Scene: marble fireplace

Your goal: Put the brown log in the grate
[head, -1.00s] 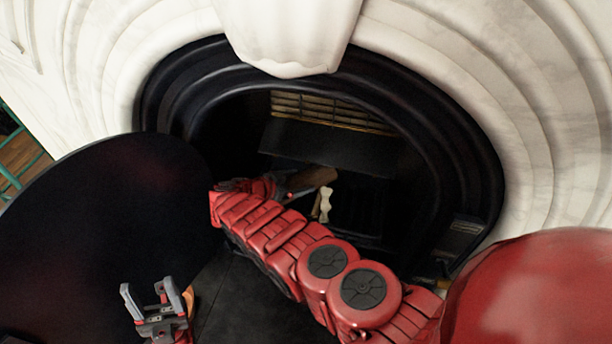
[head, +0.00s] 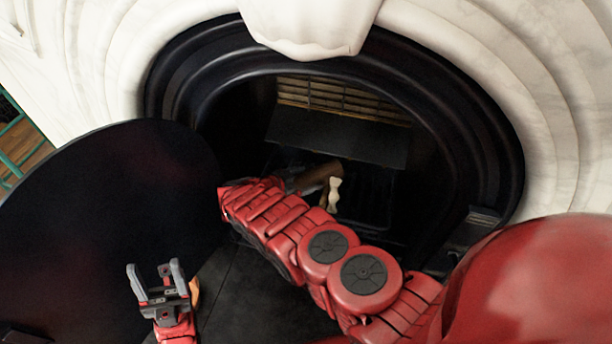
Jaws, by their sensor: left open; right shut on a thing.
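The brown log (head: 318,176) is inside the dark fireplace opening, at the far end of my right arm. My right gripper (head: 288,184) is mostly hidden behind my red arm and is shut on the log. The dark grate (head: 365,205) lies inside the opening; its outline is hard to make out. Whether the log touches the grate cannot be told. My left gripper (head: 157,278) is open and empty at the lower left, its fingers pointing up, well apart from the log.
A pale bone-shaped piece (head: 334,194) is beside the log in the opening. A large round black panel (head: 100,220) stands at the left. The black arched surround (head: 490,130) and white marble (head: 560,60) frame the opening. Dark hearth tiles (head: 245,295) lie below.

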